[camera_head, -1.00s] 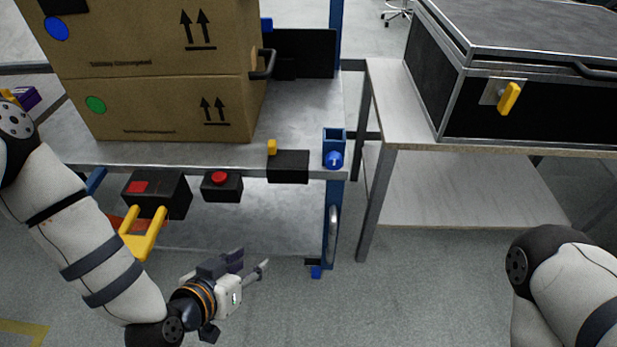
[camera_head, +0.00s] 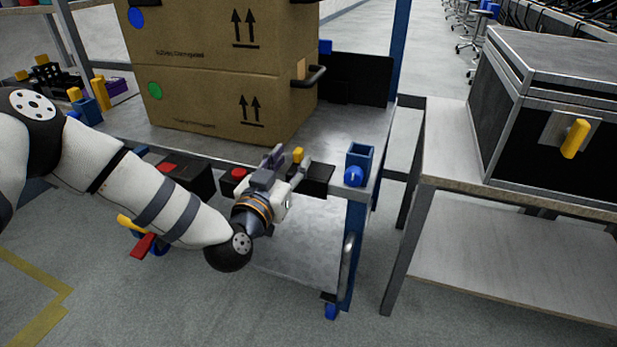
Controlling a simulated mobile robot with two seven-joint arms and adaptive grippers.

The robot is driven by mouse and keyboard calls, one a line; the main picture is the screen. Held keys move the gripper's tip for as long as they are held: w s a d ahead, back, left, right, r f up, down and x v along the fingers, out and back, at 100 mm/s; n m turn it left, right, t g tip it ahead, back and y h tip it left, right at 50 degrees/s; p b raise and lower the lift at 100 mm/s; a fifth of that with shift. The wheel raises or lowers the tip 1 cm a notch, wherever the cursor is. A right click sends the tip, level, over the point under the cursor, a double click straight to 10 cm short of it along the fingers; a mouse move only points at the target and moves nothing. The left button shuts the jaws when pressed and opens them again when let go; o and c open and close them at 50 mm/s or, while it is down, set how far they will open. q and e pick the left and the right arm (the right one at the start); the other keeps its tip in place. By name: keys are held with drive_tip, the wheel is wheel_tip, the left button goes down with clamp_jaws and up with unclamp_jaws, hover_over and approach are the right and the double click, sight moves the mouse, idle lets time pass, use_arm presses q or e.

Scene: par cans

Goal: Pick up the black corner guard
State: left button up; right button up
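I cannot tell for sure which black piece is the corner guard. One black piece (camera_head: 319,180) with a yellow knob (camera_head: 297,155) sits at the cart's front edge, partly behind my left gripper. A black curved bar (camera_head: 310,80) sits at the right edge of the cardboard boxes. My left gripper (camera_head: 286,161) is in front of the cart's edge, close to the black piece in the picture. Its fingers are apart, and I see nothing held. Whether it touches the black piece cannot be told. My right gripper is out of view.
Stacked cardboard boxes (camera_head: 225,70) stand on the metal cart (camera_head: 345,128). A blue socket (camera_head: 359,164) is at its front right corner, and a red button (camera_head: 239,174) is left of my gripper. A black case (camera_head: 558,150) rests on the right table (camera_head: 452,168).

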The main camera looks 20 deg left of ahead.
sight(296, 156)
use_arm(q)
drive_tip(key=w, duration=0.1)
drive_tip(key=w+b, duration=0.1)
drive_tip(key=w, duration=0.2)
drive_tip(key=shift+w+f+b, duration=0.3)
drive_tip(key=shift+f+b, duration=0.1)
drive_tip(key=shift+w+r, duration=0.15)
drive_tip(key=shift+w, duration=0.1)
drive_tip(key=shift+r, duration=0.1)
clamp_jaws()
